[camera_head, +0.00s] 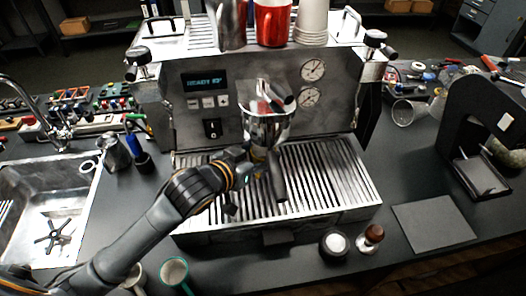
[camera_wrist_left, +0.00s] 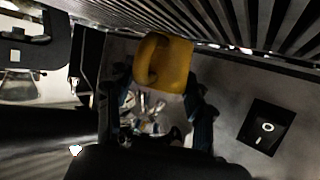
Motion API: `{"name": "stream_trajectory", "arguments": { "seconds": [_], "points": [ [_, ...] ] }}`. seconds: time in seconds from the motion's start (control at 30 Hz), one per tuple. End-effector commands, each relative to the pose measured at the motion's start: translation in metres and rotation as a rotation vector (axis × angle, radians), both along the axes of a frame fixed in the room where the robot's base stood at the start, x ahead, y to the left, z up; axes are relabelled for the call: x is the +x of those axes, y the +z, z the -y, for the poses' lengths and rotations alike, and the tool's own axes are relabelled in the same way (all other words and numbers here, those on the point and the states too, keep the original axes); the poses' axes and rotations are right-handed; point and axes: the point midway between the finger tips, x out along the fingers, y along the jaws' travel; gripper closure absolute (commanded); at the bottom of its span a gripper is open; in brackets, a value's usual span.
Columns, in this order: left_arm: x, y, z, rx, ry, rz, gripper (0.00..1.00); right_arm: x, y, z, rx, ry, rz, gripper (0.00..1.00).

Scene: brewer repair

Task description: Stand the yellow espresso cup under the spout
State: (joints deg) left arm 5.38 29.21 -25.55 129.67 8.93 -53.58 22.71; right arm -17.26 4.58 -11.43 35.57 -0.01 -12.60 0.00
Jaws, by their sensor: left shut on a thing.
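The yellow espresso cup (camera_wrist_left: 172,66) is between the fingers of my left gripper (camera_wrist_left: 160,108) in the left wrist view. The gripper is shut on it. In the head view my left gripper (camera_head: 243,176) is over the slatted drip tray (camera_head: 325,180), just below the chrome group head (camera_head: 266,128) with its dark handle (camera_head: 277,178). There the cup is mostly hidden behind the gripper and the group head. The spout itself is hidden, and I cannot tell whether the cup touches the slats. My right gripper is not in view.
A red mug (camera_head: 272,22), a metal jug (camera_head: 229,25) and stacked paper cups (camera_head: 311,20) stand on the machine's top. A sink (camera_head: 45,190) lies at left. A tamper (camera_head: 370,238) and a dark round container (camera_head: 334,245) stand in front at right, near a grey mat (camera_head: 433,222).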

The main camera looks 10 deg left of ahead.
Motion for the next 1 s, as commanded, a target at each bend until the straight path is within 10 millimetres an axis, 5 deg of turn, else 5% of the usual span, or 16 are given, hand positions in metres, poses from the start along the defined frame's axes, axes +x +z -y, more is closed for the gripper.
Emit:
{"name": "stream_trajectory", "arguments": {
  "seconds": [0.07, 0.2, 0.57, 0.6, 0.67, 1.0],
  "points": [
    [0.011, 0.002, 0.005, -0.001, -0.001, 0.001, 0.81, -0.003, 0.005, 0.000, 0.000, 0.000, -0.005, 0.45],
    [0.009, -0.014, 0.004, 0.001, 0.000, -0.001, 0.81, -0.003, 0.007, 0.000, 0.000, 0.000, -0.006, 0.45],
    [0.008, -0.018, 0.004, 0.000, 0.000, 0.001, 0.81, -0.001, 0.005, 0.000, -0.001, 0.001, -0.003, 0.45],
    [0.008, -0.018, 0.004, 0.000, 0.000, 0.000, 0.39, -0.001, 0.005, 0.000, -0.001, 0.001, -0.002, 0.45],
    [0.008, -0.017, 0.004, 0.000, 0.000, 0.000, 0.27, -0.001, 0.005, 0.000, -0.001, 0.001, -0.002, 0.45],
    [0.008, -0.016, 0.004, 0.000, 0.000, 0.001, 0.25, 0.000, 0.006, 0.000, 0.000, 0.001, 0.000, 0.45]
  ]
}}
